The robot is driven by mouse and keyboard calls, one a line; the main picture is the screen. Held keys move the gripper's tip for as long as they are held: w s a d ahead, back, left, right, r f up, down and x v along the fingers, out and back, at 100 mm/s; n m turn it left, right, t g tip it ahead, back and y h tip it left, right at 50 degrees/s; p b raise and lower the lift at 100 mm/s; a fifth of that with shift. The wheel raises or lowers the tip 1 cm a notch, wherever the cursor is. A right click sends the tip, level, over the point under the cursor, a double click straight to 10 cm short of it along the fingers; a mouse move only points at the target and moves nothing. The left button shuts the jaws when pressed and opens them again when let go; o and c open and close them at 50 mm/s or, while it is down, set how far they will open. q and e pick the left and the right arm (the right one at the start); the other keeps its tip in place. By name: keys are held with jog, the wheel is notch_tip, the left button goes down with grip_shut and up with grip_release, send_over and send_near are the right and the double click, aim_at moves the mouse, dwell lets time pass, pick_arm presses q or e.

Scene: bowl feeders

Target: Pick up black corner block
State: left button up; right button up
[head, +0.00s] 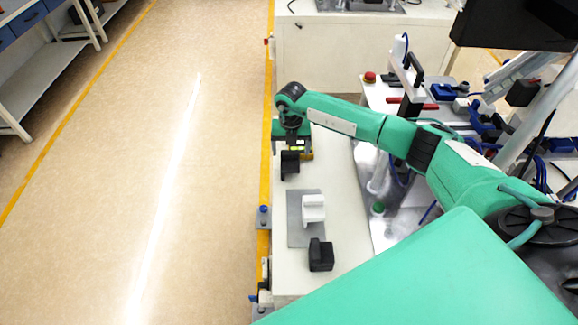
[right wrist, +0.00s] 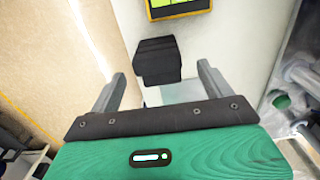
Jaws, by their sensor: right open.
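A black block (head: 289,165) with a stepped shape stands on the white bench top, near its left edge. It also shows in the right wrist view (right wrist: 157,60), ahead of and between the two fingers. My right gripper (right wrist: 162,72) is open and empty, one grey finger on each side of the block's line, with no contact visible. In the head view the right gripper (head: 291,132) hangs just beyond this block, its fingers mostly hidden. A second black block (head: 320,255) stands nearer on the bench. I cannot tell which one the task names. My left gripper is not in view.
A white block (head: 313,208) stands on a grey plate (head: 297,236) between the black blocks. A yellow-and-black device with a green display (head: 300,148) sits beside the right gripper. Cluttered equipment and a red button (head: 370,77) are to the right. Open floor lies left.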

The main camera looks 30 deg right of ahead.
aim_at(290, 153)
jog(key=f+b, duration=0.1)
jog(key=f, duration=0.1)
jog(key=f+b, duration=0.2)
jog(key=f, duration=0.1)
jog(key=shift+w, duration=0.2)
jog(key=shift+r, duration=0.15)
jog(key=c, duration=1.1)
jog(key=shift+o, duration=0.2)
